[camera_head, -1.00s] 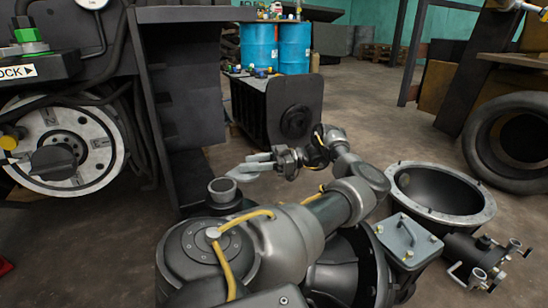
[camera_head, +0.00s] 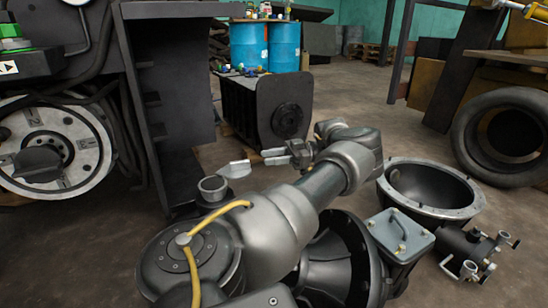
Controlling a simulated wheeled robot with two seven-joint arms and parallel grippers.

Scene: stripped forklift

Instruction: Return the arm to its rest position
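My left arm, silver with a yellow cable, rises from the bottom of the head view, bends at an elbow right of the middle and folds back to the left. My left gripper (camera_head: 272,156) is in mid-air near the middle, pointing left. Its two pale fingers show as separate strips with a small gap, and nothing shows between them. A pale flat piece (camera_head: 235,170) lies just left of the fingertips, apart from them, by a grey ring-topped cylinder (camera_head: 213,187). My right gripper is not in view.
A dark counterweight block (camera_head: 265,107) stands behind the gripper, with blue barrels (camera_head: 284,46) beyond. At right are a flanged metal bowl (camera_head: 455,207), a grey square-lidded part (camera_head: 399,234), a valve-like part (camera_head: 470,252) and a tyre (camera_head: 467,145). The forklift frame (camera_head: 185,90) stands at left.

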